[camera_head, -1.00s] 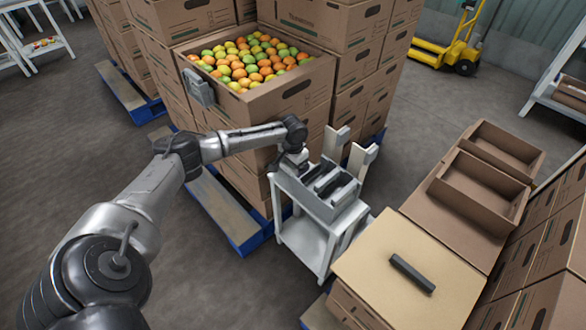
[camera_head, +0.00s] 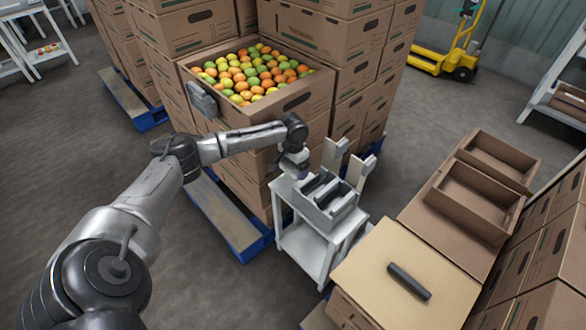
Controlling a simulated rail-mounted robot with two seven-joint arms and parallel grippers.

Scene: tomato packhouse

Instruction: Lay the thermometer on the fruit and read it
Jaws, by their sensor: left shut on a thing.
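My left gripper (camera_head: 298,171) is at the left end of a grey tool holder (camera_head: 338,213) on a small white stand. It is shut on a small tool, mostly hidden by the gripper, so I cannot tell for sure that it is the thermometer. Several dark tools (camera_head: 324,190) lie in the holder's slots beside the gripper. The fruit (camera_head: 256,72), orange, green and yellow, fills an open carton (camera_head: 296,97) on top of a stack behind the gripper. My right gripper is not in view.
A grey box (camera_head: 202,98) hangs on the fruit carton's left side. A dark bar (camera_head: 408,281) lies on a closed carton (camera_head: 375,262) at the front right. Empty trays (camera_head: 468,207) stand beyond it. Two pale uprights (camera_head: 334,155) rise behind the holder.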

